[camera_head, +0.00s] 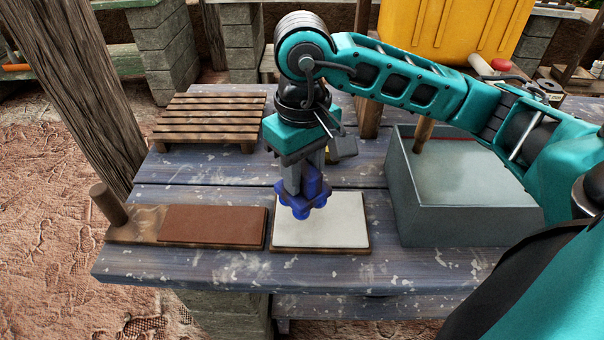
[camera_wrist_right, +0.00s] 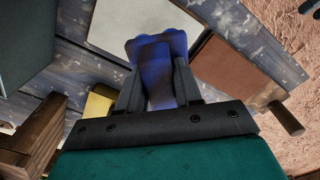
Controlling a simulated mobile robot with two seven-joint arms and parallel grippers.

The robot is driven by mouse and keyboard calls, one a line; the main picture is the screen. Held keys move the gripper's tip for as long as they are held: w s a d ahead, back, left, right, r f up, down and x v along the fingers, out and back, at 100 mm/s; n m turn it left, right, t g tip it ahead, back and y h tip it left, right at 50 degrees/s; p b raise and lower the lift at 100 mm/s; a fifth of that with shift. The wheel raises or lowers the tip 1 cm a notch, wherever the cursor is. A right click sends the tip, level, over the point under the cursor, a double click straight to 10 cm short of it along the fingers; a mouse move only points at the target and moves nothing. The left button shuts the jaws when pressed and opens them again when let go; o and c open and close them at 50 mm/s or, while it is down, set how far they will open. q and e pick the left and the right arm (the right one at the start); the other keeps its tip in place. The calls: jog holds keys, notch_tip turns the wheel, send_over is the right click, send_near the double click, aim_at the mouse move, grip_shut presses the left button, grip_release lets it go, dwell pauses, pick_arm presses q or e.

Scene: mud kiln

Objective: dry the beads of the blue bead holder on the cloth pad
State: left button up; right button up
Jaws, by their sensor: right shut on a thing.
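The blue bead holder (camera_head: 302,196) is in my right gripper (camera_head: 303,172), which is shut on its upper part and points down. The holder also shows in the right wrist view (camera_wrist_right: 155,62), between the fingers (camera_wrist_right: 157,88). In the head view it is over the back left part of the white cloth pad (camera_head: 335,222), beads downward. I cannot tell whether the beads touch the pad. The pad has a brown base edge and also shows in the right wrist view (camera_wrist_right: 140,22). My left gripper is not in view.
A brown board with an upright handle (camera_head: 190,224) lies left of the pad. A grey basin of liquid (camera_head: 440,215) stands to the right, with a wooden stick in it. A slatted wooden rack (camera_head: 210,118) is at the back left. A yellow block (camera_wrist_right: 97,105) lies behind the gripper.

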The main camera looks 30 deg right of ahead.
notch_tip(320, 180, up, 4)
jog(key=shift+f+p, duration=0.25)
jog(key=shift+p, duration=0.5)
jog(key=shift+r+p, duration=0.3)
jog(key=shift+r, duration=0.2)
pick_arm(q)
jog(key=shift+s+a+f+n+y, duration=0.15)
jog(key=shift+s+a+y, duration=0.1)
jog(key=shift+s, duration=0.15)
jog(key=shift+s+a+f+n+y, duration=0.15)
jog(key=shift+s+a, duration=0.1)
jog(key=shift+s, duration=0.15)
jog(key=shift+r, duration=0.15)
